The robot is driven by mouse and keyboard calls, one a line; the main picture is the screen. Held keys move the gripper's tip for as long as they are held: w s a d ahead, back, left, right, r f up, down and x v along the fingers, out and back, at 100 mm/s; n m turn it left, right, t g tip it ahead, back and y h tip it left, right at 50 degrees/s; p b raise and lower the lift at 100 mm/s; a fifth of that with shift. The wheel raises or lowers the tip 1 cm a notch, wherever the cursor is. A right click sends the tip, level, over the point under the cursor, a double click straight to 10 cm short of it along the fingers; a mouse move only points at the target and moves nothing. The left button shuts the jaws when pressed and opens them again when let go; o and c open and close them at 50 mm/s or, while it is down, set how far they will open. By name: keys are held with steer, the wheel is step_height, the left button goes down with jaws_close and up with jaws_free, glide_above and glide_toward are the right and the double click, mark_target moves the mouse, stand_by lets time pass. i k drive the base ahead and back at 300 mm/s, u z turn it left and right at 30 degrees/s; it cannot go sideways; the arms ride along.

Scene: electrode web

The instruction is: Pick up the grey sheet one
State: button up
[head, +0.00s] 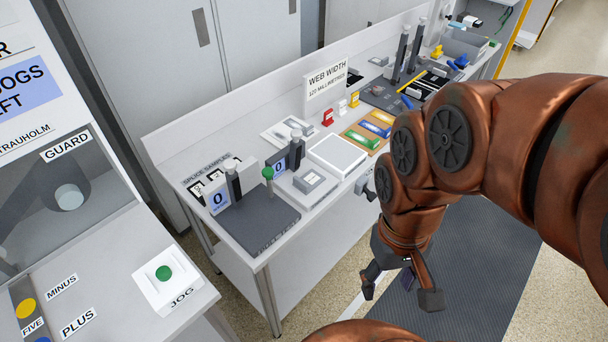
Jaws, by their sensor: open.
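My gripper (400,291) hangs open and empty in front of the bench, over the floor, with its fingers pointing down and spread apart. No label marks a grey sheet one, and I cannot tell which thing it is. Flat greyish things on the white bench (310,226) include a dark grey plate (262,226) at the near end, a pale plate with a small grey piece (308,181) beside it, and a light flat piece (277,134) toward the back. My gripper is apart from all of them. My arm hides part of the bench's right side.
A white square pad (338,154), coloured trays (367,136) and a WEB WIDTH sign (327,80) stand on the bench. Upright dark posts rise at both ends. A panel with a green JOG button (164,273) is at left. A dark floor mat (475,270) lies at right.

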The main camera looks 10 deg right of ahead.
mark_target(307, 184)
steer(key=k, duration=0.95)
steer(key=u, duration=0.7)
steer(key=i, duration=0.6)
steer(key=u, duration=0.55)
